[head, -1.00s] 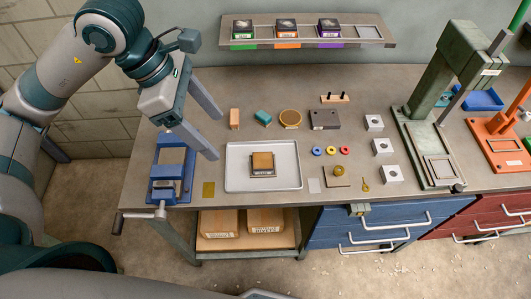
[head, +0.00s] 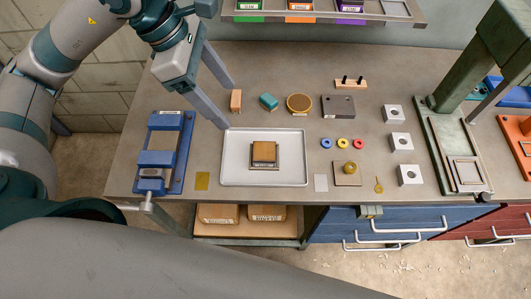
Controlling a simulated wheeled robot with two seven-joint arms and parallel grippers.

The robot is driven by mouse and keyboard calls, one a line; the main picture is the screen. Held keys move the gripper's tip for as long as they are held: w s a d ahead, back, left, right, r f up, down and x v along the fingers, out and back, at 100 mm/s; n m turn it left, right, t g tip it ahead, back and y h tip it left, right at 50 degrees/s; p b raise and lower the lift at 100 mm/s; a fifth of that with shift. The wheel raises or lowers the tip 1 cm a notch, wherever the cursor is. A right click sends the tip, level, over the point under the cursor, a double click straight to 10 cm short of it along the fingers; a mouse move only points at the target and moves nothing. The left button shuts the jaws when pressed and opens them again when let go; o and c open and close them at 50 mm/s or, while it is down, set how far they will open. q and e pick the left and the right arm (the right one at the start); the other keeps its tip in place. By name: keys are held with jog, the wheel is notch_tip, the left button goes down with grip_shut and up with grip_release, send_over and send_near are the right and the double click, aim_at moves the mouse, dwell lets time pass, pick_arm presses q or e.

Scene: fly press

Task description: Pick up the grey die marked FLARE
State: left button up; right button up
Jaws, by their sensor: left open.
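Three dies stand on the rack shelf at the top of the head view, over green, orange and purple tags: a left die (head: 249,5), a middle die (head: 299,6) and a right die (head: 350,8). Their tops are cut off by the picture edge, and their small labels are too small to read, so I cannot tell which is FLARE. My left gripper (head: 228,104) is open and empty, its two fingers spread above the bench, left of and below the rack in the picture. My right gripper is not in view.
A light tray (head: 232,176) holds a wood-topped block (head: 264,152) with a label. A blue vise (head: 162,150) stands at left, a green press (head: 470,75) at right. Small blocks, rings and plates lie between. The rack's rightmost place (head: 393,9) looks empty.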

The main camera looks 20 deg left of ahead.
pick_arm(q)
jog(key=f+b, duration=0.3)
jog(key=f, duration=0.1)
jog(key=shift+w+f+b, duration=0.2)
jog(key=shift+f+b, duration=0.1)
jog(key=shift+b, duration=0.05)
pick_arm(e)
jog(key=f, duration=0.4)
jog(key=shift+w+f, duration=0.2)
pick_arm(q)
jog(key=shift+f, duration=0.1)
jog(key=p, duration=0.4)
send_over(264, 152)
jog(key=a, duration=0.3)
jog(key=f, duration=1.1)
jog(key=shift+s, duration=0.35)
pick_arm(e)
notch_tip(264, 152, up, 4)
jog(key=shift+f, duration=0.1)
